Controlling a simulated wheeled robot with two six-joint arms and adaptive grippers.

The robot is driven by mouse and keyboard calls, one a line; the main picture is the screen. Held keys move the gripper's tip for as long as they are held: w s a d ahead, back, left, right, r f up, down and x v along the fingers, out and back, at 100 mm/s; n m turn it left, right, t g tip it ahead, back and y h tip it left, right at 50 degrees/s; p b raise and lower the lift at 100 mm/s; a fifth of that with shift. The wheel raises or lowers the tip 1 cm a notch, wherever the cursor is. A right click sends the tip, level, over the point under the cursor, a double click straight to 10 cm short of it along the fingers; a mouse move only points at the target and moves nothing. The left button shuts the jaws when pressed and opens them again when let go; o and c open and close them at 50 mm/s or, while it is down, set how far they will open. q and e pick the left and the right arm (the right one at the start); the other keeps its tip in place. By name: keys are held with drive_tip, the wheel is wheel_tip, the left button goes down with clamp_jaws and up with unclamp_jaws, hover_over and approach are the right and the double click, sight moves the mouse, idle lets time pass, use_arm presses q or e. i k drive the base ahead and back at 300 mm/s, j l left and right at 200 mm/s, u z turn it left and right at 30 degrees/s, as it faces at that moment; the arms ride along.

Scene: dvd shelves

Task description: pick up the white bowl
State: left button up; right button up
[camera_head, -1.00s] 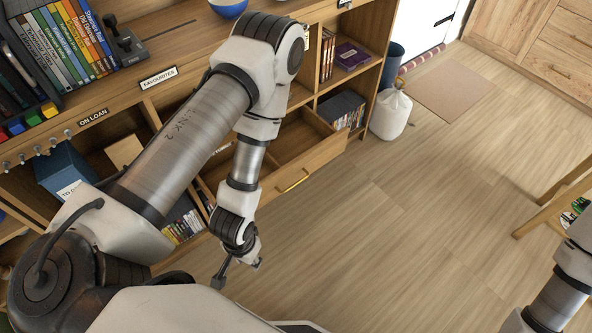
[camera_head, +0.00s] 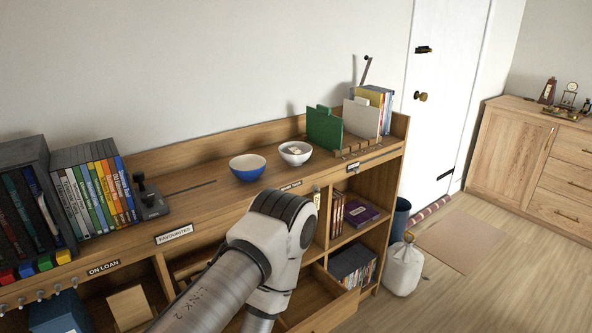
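The white bowl (camera_head: 295,153) stands upright on the shelf top, with something pale inside it that I cannot make out. A blue bowl with a white inside (camera_head: 247,167) stands just to its left, close beside it. My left arm comes up from the bottom in front of the shelf, its upper joint below the two bowls. My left gripper is below the picture. My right gripper is not in view either.
Left of the bowls are a black stapler-like device (camera_head: 150,203) and a row of upright books (camera_head: 98,192). To the right stands a wooden rack (camera_head: 358,148) with green and grey folders. A low back board (camera_head: 215,143) runs behind the bowls.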

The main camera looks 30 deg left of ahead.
sight(295, 160)
drive_tip(key=i+u, duration=0.1)
drive_tip(key=u, duration=0.6)
